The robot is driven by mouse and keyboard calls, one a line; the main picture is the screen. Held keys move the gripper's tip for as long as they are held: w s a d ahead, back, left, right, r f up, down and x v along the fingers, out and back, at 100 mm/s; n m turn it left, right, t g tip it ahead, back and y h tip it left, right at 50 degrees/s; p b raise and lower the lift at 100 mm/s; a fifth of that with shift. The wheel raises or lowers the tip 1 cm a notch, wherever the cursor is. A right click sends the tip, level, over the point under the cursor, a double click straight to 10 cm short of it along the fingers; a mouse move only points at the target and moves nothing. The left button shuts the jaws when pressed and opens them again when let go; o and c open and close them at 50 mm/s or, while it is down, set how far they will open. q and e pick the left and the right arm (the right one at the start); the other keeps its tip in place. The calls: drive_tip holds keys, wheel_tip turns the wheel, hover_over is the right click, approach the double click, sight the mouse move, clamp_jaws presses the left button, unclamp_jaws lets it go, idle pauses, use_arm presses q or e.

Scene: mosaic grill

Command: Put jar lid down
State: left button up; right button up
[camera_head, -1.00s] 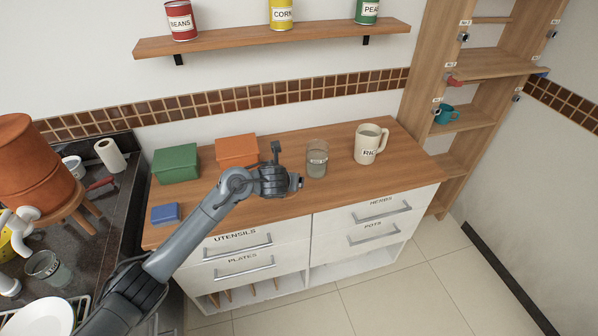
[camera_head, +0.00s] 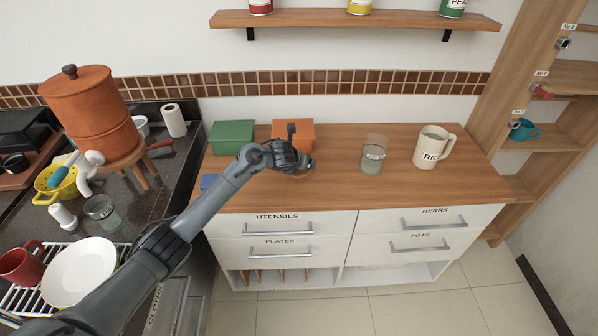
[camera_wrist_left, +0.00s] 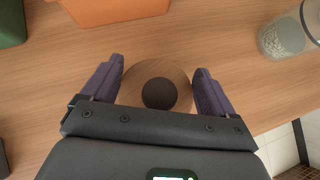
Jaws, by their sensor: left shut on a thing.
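The jar lid (camera_wrist_left: 134,78), a round wooden disc with a dark knob (camera_wrist_left: 159,93), is between the fingers of my left gripper (camera_wrist_left: 159,68) in the left wrist view. The gripper is shut on it, one finger on each side. In the head view my left gripper (camera_head: 306,163) is over the wooden counter, in front of the orange box, and mostly hides the lid. I cannot tell whether the lid touches the counter. A labelled glass jar (camera_head: 373,160) stands open to the right, apart from the gripper. My right gripper is not in view.
An orange box (camera_head: 293,130) and a green box (camera_head: 231,136) stand at the back of the counter (camera_head: 330,185). A partly hidden blue box (camera_head: 209,181) is at left. A cream pitcher (camera_head: 430,148) stands right of the jar. Bare counter lies between gripper and jar.

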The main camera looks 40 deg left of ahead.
use_arm(q)
drive_tip(key=shift+f+b, duration=0.5)
drive_tip(key=shift+f, duration=1.55)
drive_tip(key=shift+f, duration=0.1)
drive_tip(key=o, duration=0.9)
drive_tip(key=shift+c, duration=0.2)
drive_tip(key=shift+s+r, duration=0.1)
drive_tip(key=shift+r, duration=0.25)
drive_tip(key=p+v, duration=0.4)
drive_tip(key=v, duration=0.7)
drive_tip(key=shift+s, duration=0.25)
drive_tip(key=shift+d+r, duration=0.15)
